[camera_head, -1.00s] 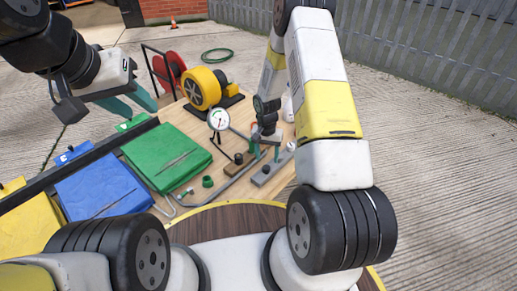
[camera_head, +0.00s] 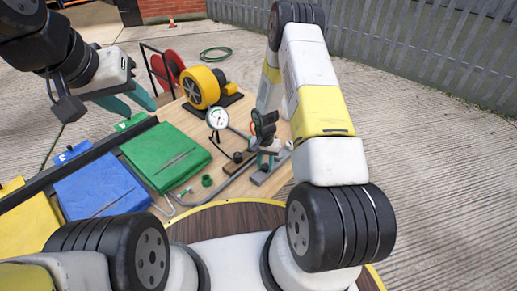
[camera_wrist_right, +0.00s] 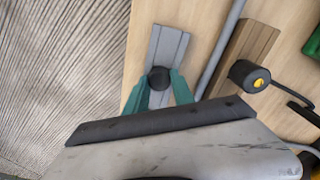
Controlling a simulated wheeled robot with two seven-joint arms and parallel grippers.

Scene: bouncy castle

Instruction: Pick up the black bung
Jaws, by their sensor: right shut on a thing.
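The black bung (camera_wrist_right: 158,78) is a small round black piece at the tips of my right gripper, over a grey grooved block (camera_wrist_right: 166,45). My right gripper (camera_wrist_right: 160,84) has its teal fingers shut on it, one on each side. I cannot tell whether the bung still touches the block. In the head view my right gripper (camera_head: 265,162) is low over the same grey block near the table's right front, and the bung is hard to make out there. My left gripper (camera_head: 133,101) is open and empty, above the far left of the table.
A brown block with a black knob (camera_wrist_right: 248,76), yellow in its middle, lies beside a grey pipe (camera_wrist_right: 220,48).

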